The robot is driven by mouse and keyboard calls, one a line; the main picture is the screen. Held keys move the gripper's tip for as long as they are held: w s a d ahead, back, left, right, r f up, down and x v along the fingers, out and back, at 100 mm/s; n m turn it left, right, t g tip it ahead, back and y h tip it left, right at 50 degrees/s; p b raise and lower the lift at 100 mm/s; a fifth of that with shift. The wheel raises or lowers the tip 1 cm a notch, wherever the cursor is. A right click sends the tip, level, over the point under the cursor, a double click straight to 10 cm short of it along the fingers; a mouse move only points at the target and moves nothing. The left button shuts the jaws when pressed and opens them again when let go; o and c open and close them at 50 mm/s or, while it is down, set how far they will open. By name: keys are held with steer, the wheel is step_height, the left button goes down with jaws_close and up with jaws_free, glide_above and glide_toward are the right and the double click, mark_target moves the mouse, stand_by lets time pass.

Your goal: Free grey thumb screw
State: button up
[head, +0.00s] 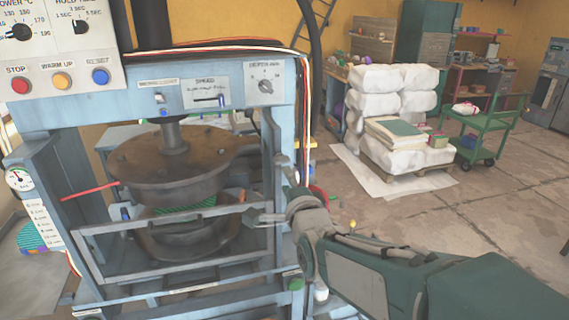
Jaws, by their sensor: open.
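A pale blue plate press (212,125) fills the left of the head view. Its dark round upper plate (135,165) hangs on a thick shaft above a dark lower plate (160,246). A patterned green piece (182,209) shows between them. A metal-framed front guard (125,232) with a handle crosses in front of the lower plate. My gripper (258,218) is open, at the right end of this guard, with its fingers pointing left; I cannot tell whether they touch it. I cannot make out the grey thumb screw for certain; it may be hidden or too small.
A control box (60,45) with red, yellow and blue buttons stands at upper left. A grey depth knob (265,86) sits on the press's top panel. Wrapped white bundles (377,78) and a green cart (480,122) stand behind at right. Open floor lies at right.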

mark_target(282, 158)
steer(key=x, duration=0.2)
steer(key=d+x, duration=0.1)
steer(key=x, duration=0.4)
steer(key=shift+w+d, duration=0.3)
steer(key=shift+w, duration=0.35)
steer(key=shift+w+a, duration=0.2)
steer(key=shift+w, duration=0.1)
steer(key=shift+w+a+f, duration=0.1)
steer(key=shift+w+a, duration=0.05)
steer(key=shift+a, duration=0.55)
steer(key=shift+d, duration=0.4)
jaws_close()
